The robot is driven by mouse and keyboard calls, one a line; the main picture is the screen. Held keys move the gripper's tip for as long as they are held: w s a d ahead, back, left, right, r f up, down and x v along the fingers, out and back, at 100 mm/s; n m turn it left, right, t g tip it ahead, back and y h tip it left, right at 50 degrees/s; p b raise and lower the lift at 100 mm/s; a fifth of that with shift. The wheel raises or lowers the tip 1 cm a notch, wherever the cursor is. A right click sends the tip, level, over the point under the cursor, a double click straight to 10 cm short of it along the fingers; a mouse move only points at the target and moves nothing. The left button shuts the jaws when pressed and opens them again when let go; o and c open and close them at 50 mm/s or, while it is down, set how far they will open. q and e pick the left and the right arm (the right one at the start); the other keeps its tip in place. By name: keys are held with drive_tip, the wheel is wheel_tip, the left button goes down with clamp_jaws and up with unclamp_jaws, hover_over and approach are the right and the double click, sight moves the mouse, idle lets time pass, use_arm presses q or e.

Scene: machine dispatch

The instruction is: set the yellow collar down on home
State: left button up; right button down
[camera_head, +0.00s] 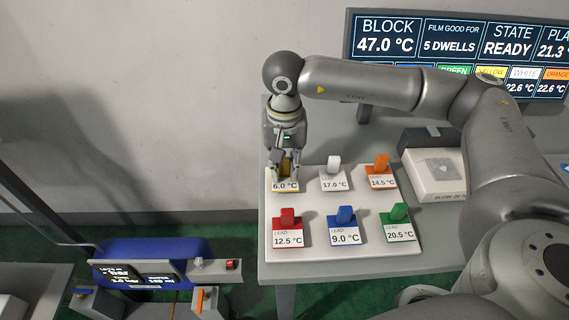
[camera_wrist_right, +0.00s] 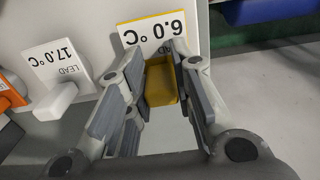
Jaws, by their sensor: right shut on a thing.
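The yellow collar (camera_wrist_right: 162,85) sits between the fingers of my right gripper (camera_wrist_right: 161,70), and a sliver of it shows in the head view (camera_head: 286,168). My right gripper (camera_head: 286,174) points down at the back left place of the white board and is shut on the collar. The place's card (camera_head: 286,186) reads 6.0 °C; in the wrist view this yellow-edged card (camera_wrist_right: 160,34) lies just beyond the collar. The fingers hide the collar's lower part, so I cannot tell whether it touches the board. No place is visibly lettered home. My left gripper is not in view.
The white board (camera_head: 345,247) also bears white (camera_head: 333,163), orange (camera_head: 380,162), red (camera_head: 287,218), blue (camera_head: 345,216) and green (camera_head: 398,212) pieces, each with a card. A grey-white box (camera_head: 436,187) stands right of it. A screen (camera_head: 455,45) rises behind.

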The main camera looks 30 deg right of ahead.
sight(285, 161)
drive_tip(key=c, duration=1.2)
unclamp_jaws()
drive_tip(key=shift+o, duration=0.2)
wheel_tip(285, 161, up, 12)
